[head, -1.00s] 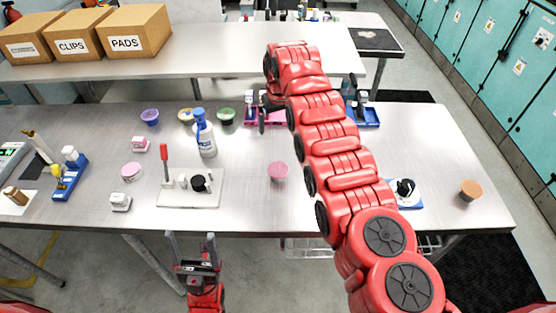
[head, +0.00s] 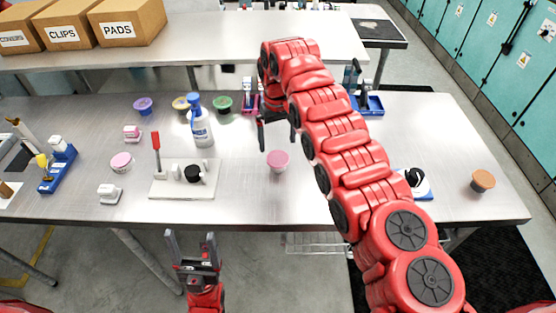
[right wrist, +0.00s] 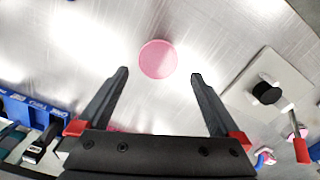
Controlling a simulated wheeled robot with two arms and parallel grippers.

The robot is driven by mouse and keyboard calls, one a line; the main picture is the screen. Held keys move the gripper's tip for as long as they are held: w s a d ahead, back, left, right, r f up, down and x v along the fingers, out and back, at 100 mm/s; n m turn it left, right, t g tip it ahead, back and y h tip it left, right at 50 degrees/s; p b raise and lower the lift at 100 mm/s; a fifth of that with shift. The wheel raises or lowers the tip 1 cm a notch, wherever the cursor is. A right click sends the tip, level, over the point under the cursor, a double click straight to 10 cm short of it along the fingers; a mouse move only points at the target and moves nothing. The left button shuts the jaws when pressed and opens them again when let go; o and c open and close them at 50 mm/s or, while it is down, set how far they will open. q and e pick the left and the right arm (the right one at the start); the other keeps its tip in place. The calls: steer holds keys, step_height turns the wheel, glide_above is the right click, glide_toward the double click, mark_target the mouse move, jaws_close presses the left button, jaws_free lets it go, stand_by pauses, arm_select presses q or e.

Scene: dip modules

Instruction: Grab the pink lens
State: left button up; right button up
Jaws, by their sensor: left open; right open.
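A round pink lens (head: 278,161) lies on the steel table near the middle in the head view. It shows as a flat pink disc in the right wrist view (right wrist: 157,59), ahead of and between the fingertips. My right gripper (head: 278,138) is open and empty, pointing down just behind the lens in the head view; it seems above the table and apart from the lens. Its two fingers show spread in the right wrist view (right wrist: 160,73). My left gripper (head: 190,240) is open and empty in front of the table edge. A paler pink round piece (head: 121,161) lies at left.
A white board (head: 170,188) with a red-handled tool and black knob stands left of the lens. A blue-white bottle (head: 201,125) is behind it. Purple, yellow and green cups (head: 223,103) line the back. The table around the lens is clear.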

mark_target(278, 158)
steer(key=shift+f, duration=0.4)
steer(key=shift+f+p, duration=0.6)
steer(key=shift+p, duration=0.1)
steer(key=f, duration=0.1)
steer(key=f+p, duration=0.1)
steer(key=f, duration=0.1)
steer(key=shift+w+f, duration=0.2)
steer(key=shift+f, duration=0.35)
steer(key=c, duration=1.1)
